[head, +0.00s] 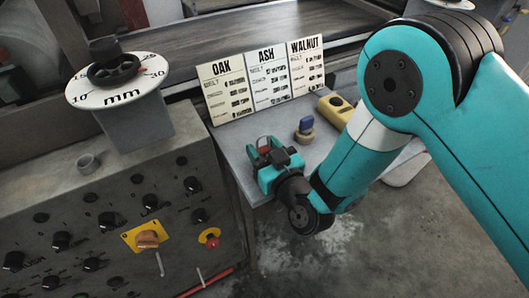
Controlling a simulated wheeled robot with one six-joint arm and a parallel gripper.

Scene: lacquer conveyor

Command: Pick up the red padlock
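A small red thing, likely the red padlock (264,149), shows at the tip of my gripper. Most of it is hidden by the gripper, so its shape is unclear. My gripper (271,152) has a teal body and dark finger parts, and is over the near left part of the grey shelf (233,150). The red thing is at or between the fingers. I cannot tell whether they are closed on it or only around it.
A blue piece on a tan round base (305,130) stands right of my gripper, with a yellow block (335,108) beyond. OAK, ASH and WALNUT cards (266,80) stand behind. The control panel (120,200) with knobs and a mm dial (118,80) lies left.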

